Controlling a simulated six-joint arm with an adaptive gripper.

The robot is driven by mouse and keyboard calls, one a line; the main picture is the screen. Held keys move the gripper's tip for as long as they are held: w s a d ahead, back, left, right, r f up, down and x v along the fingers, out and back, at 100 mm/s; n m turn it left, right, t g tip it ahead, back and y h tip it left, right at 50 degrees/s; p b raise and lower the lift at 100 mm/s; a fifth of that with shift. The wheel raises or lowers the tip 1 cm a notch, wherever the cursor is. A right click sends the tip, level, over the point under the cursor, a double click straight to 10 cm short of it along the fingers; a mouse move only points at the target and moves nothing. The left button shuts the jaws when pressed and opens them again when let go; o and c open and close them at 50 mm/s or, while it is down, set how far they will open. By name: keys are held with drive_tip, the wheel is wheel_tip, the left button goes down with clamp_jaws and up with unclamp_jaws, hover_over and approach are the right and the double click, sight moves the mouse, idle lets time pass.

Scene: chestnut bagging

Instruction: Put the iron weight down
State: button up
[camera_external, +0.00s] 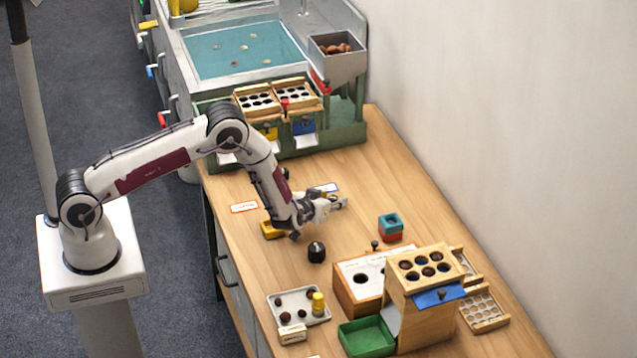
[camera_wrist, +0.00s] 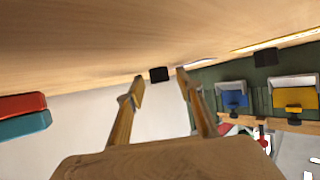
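A dark, rounded object that looks like the iron weight (camera_external: 316,252) stands upright on the wooden table, below my gripper in the external view. My gripper (camera_external: 338,203) is apart from it, pointing sideways toward the wall. In the wrist view my gripper's two fingers (camera_wrist: 159,84) are spread with a gap between them, and I see nothing clamped there. A small black block (camera_wrist: 158,74) shows in that gap; I cannot tell how far off it is or what it is.
A red and teal block stack (camera_external: 390,228) stands right of the weight. A yellow block (camera_external: 271,230) lies to its left. A tray (camera_external: 274,303), a wooden box (camera_external: 347,297) and a green bin (camera_external: 366,340) are in front. The green rack (camera_external: 347,134) stands behind.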

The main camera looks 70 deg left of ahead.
drive_tip(key=shift+r, duration=0.15)
drive_tip(key=shift+v, duration=6)
